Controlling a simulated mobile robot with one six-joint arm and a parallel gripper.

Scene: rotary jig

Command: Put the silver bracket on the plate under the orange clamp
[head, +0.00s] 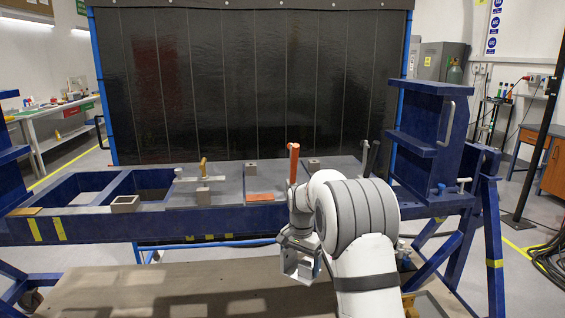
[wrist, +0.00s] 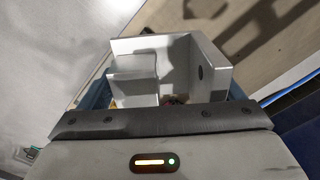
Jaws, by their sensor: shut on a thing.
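My gripper (head: 303,250) is in front of the blue jig and below its top, pointing down. It is shut on the silver bracket (head: 291,267), an angled metal piece with upright walls. The bracket also fills the middle of the wrist view (wrist: 210,68), beyond the gripper's dark edge; the fingertips are mostly hidden there. The orange clamp (head: 293,162) stands upright on the jig, behind and above my gripper. The grey plate (head: 233,183) lies on the jig top; my arm hides part of the area around the clamp's foot.
An orange flat piece (head: 260,197) and several small grey-brown blocks lie on the jig. A clamp with a tan handle (head: 203,167) stands left, and dark-handled clamps (head: 372,155) stand right. The blue jig frame (head: 90,230) has a raised end post (head: 430,130). A dark screen stands behind.

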